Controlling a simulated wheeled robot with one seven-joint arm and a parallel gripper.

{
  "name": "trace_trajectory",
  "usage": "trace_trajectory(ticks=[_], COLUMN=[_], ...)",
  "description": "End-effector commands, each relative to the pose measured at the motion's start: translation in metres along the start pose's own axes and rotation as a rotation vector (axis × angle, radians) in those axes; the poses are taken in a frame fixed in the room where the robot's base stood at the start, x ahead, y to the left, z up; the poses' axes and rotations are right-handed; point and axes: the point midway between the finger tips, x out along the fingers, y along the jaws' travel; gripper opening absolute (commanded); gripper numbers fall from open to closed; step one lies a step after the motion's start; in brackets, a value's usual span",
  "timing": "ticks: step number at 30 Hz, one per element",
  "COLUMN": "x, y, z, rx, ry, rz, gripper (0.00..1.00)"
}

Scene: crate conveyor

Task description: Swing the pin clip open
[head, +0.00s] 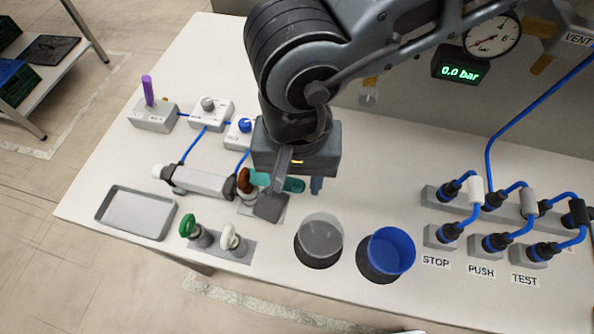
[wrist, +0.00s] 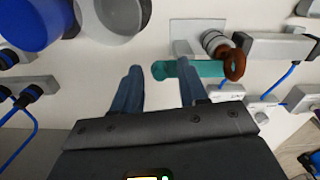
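A teal bar (head: 294,185) lies at the rod end of the grey-white cylinder (head: 203,181), with a rust-brown ring-like piece (head: 244,181) at its left end. In the wrist view the teal bar (wrist: 200,68) reaches left from the brown piece (wrist: 234,65). I cannot tell which of these parts is the clip. My gripper (head: 300,188) is over the teal bar, partly hiding it. In the wrist view my gripper (wrist: 160,72) has its blue fingers apart. The right fingertip overlaps the teal bar in the picture; whether they touch is unclear. The bar's free end shows between the fingertips.
A grey tray (head: 137,213) lies at left. Green (head: 187,226) and white (head: 229,238) knobs stand in front. A grey cup (head: 321,236) and a blue cup (head: 391,250) stand at right. Blue-hosed fittings (head: 497,243) lie farther right. The gauge display (head: 460,71) reads 0.0 bar.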

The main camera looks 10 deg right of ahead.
Motion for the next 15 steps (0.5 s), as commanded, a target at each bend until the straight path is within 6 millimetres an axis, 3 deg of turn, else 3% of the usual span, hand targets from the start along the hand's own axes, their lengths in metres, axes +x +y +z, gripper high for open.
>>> trace_trajectory(ticks=[2, 12, 15], x=[-0.0001, -0.0003, -0.0003], y=[0.0000, 0.0000, 0.0000], z=[0.0000, 0.0000, 0.0000], rx=[0.000, 0.000, 0.000], ry=[0.000, 0.000, 0.000], rz=[0.000, 0.000, 0.000], gripper=[0.35, 0.02, 0.00])
